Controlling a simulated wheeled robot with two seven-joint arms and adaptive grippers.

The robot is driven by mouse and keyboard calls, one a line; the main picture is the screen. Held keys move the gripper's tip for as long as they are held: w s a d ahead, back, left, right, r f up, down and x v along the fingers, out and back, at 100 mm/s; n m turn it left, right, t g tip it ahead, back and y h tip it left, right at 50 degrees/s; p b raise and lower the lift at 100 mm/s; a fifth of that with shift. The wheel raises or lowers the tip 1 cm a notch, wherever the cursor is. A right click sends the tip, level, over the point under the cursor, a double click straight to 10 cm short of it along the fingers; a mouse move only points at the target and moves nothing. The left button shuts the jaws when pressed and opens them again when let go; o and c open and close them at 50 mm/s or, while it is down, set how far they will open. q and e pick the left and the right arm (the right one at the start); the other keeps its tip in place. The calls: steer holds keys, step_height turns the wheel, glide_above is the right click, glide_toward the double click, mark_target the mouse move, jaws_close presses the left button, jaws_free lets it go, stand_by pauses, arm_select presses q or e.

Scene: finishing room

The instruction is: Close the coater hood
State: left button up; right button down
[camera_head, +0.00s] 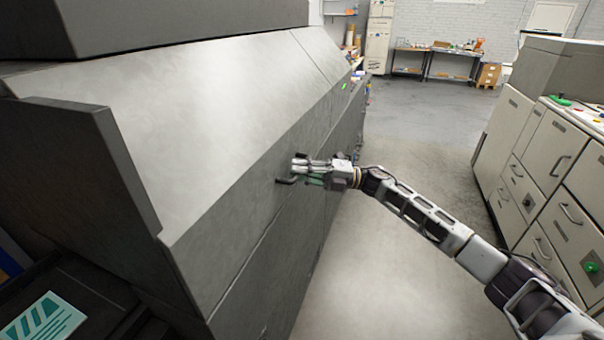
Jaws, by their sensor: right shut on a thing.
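The coater hood (205,95) is a large grey sloping cover on the long dark machine at the left. Its lower front lip carries a small dark handle (284,181). My right gripper (298,170) reaches in from the right and is shut on the handle. The gripper's fingers hide part of the handle. The hood's front lip lies close along the machine's lower front, with a thin seam line between them. I cannot tell whether a small gap is left there. My left gripper is not in view.
Grey-white drawer cabinets (524,150) stand along the right side. A clear floor aisle (425,110) runs between them and the machine. A workbench (436,52) stands at the far wall. A dark bin with a teal-and-white card (42,318) is at the lower left.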

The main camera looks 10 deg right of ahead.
steer(key=shift+a+f, duration=0.1)
steer(key=shift+f, duration=0.2)
steer(key=c, duration=1.5)
jaws_free()
steer(key=shift+w+a, duration=0.1)
steer(key=shift+a, duration=0.05)
steer(key=shift+o, duration=0.2)
steer(key=shift+r, duration=0.1)
steer(key=shift+d, duration=0.2)
steer(key=v, duration=1.1)
steer(key=shift+d, duration=0.35)
